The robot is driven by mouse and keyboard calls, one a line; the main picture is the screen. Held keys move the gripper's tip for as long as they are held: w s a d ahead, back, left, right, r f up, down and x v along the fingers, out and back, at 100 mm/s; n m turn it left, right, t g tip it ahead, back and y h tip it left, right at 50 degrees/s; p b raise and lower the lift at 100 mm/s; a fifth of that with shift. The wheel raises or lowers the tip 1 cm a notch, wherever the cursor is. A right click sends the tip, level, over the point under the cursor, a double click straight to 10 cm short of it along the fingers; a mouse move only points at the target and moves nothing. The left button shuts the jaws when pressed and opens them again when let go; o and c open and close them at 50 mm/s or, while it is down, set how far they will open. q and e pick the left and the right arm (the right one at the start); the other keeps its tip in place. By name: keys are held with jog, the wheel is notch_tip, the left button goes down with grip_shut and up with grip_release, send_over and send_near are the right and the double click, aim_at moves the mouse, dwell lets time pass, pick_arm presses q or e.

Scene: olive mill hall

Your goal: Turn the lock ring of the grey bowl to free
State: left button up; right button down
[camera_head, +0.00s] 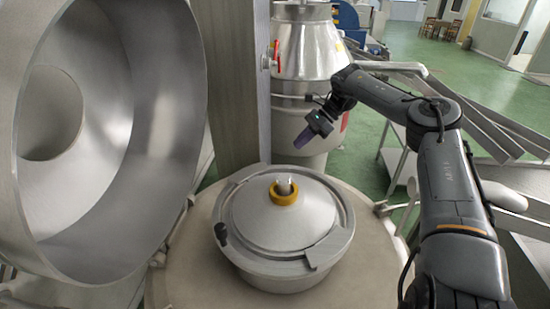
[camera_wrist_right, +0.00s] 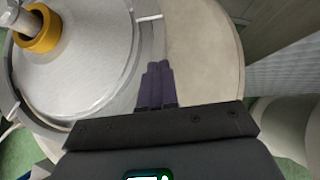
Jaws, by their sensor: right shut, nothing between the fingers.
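The grey bowl (camera_head: 275,275) stands on a round pale table, closed by a domed metal lid (camera_head: 250,222). A yellow collar (camera_head: 284,194) sits around the metal stem at the lid's centre. The lock ring (camera_head: 340,238) runs around the lid's edge, with a dark knob (camera_head: 221,234) at its front left. My right gripper (camera_head: 302,142) is above and behind the bowl, apart from it, its purple fingers shut and empty. In the right wrist view the shut fingers (camera_wrist_right: 157,85) point past the lid's edge, beside the yellow collar (camera_wrist_right: 38,28). My left gripper is not in view.
A large open metal drum (camera_head: 110,120) fills the left side. A grey column (camera_head: 235,80) stands behind the bowl, with a steel tank (camera_head: 303,50) to its right. The pale tabletop (camera_head: 180,285) is bare around the bowl.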

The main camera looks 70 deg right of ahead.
aim_at(274, 167)
jog(key=p+x, duration=0.1)
jog(key=x, duration=0.5)
jog(key=shift+w+a+f, duration=0.15)
jog(key=shift+a+f, duration=0.05)
jog(key=shift+w+a+f, duration=0.2)
jog(key=shift+w+a, duration=0.6)
jog(key=shift+w, duration=0.1)
jog(key=shift+w+a, duration=0.6)
jog(key=shift+w, duration=0.2)
jog(key=shift+w, duration=0.1)
